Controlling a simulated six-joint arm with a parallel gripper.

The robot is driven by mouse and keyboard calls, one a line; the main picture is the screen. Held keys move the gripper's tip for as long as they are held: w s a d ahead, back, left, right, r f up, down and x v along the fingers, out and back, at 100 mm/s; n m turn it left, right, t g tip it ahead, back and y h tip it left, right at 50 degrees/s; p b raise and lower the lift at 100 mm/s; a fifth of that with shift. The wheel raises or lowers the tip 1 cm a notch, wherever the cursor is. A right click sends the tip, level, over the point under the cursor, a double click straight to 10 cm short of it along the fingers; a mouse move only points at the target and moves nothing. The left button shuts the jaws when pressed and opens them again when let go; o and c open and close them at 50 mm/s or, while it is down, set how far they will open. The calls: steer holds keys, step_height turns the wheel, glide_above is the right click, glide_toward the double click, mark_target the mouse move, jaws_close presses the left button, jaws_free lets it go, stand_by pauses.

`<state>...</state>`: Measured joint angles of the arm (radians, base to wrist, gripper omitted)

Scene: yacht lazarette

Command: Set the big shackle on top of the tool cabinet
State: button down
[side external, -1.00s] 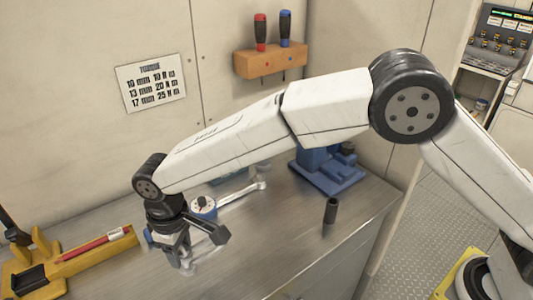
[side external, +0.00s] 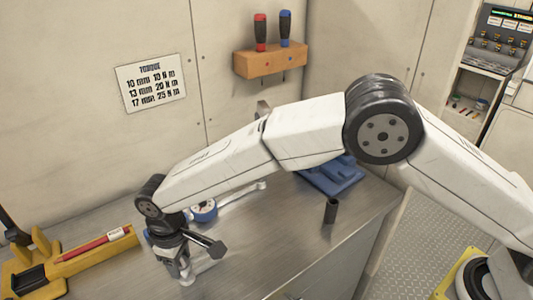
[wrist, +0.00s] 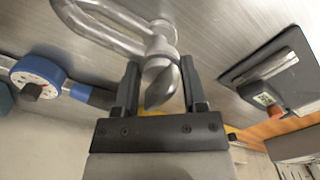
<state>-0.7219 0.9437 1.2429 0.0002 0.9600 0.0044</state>
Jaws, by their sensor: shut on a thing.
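The big shackle is a grey metal bow with a pin, at the top centre of the wrist view (wrist: 105,25). It also shows partly hidden beside my gripper in the side view (side external: 207,262). My gripper (wrist: 160,88) is shut on the rounded end of the shackle, which sits between the two dark fingers, with the bow extending up and left. In the side view, my gripper (side external: 184,272) is low over the brushed steel top. I cannot tell whether the shackle touches it. The tool cabinet appears to be the grey steel-topped unit (side external: 285,245) under my arm.
A blue-ringed dial tool (side external: 204,212) lies just behind my gripper. A yellow tray (side external: 75,262) with a red pencil is to the left. A blue vise-like base (side external: 330,178) and a short dark tube (side external: 331,211) stand to the right. The steel top's front middle is clear.

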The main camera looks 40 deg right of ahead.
stand_by(0.3)
steer(key=shift+c, duration=0.7)
jaws_free()
steer(key=shift+f, duration=0.1)
step_height(320, 180, up, 12)
steer(key=shift+r, duration=0.15)
stand_by(0.4)
